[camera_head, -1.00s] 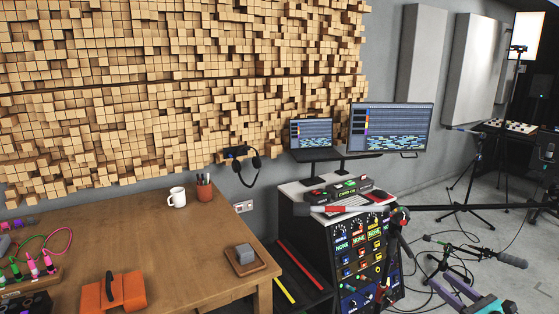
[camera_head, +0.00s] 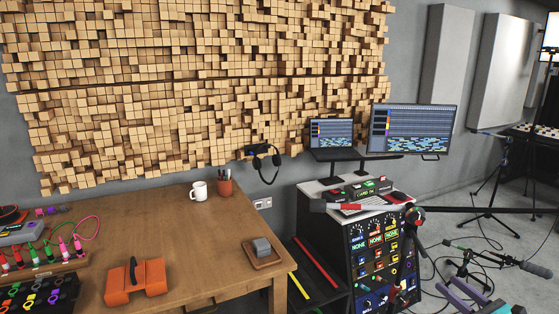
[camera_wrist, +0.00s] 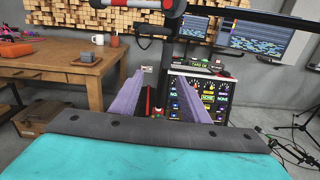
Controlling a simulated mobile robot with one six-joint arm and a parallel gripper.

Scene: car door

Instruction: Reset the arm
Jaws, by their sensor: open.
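My gripper (camera_wrist: 158,90) shows in the wrist view as two purple fingers spread apart, with a teal body behind them. The fingers are open and nothing sits between them. Past the fingertips stands the dark equipment rack (camera_wrist: 200,98), which has coloured knobs and labels. In the head view only a purple and teal piece of my gripper shows at the bottom right edge, cut off by the frame.
A wooden table (camera_head: 210,240) at the left holds a white mug (camera_head: 198,191), an orange object (camera_head: 135,281) and a small tray (camera_head: 264,259). The rack (camera_head: 375,245) stands right of it. Stands and cables occupy the floor (camera_head: 440,290) at the right.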

